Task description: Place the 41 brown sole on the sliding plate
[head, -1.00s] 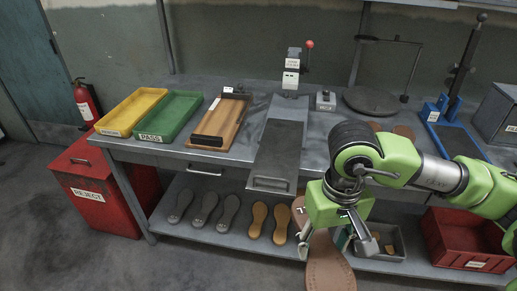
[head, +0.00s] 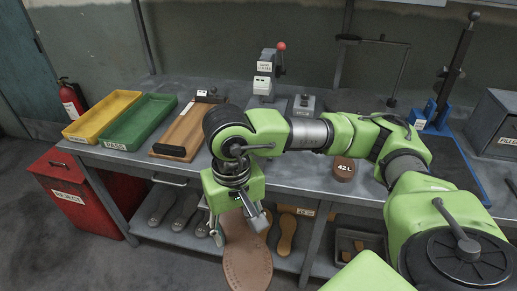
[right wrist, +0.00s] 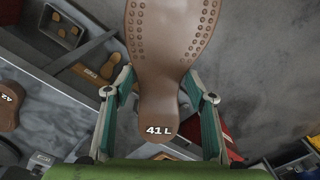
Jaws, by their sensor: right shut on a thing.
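My right gripper (head: 236,222) is shut on the brown sole (head: 248,262), which hangs in front of the bench's front edge. In the right wrist view the brown sole (right wrist: 165,62) is marked 41 L, and its narrow heel end lies between the fingers of my right gripper (right wrist: 160,98). The sliding plate on the bench is mostly hidden behind my right arm. The clamp with a red knob (head: 266,72) stands behind it. My left gripper is not in view.
Yellow (head: 100,117) and green (head: 150,122) trays and a wooden board (head: 188,130) lie on the bench at left. Grey soles (head: 160,203) lie on the shelf below. A red bin (head: 80,200) stands at left.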

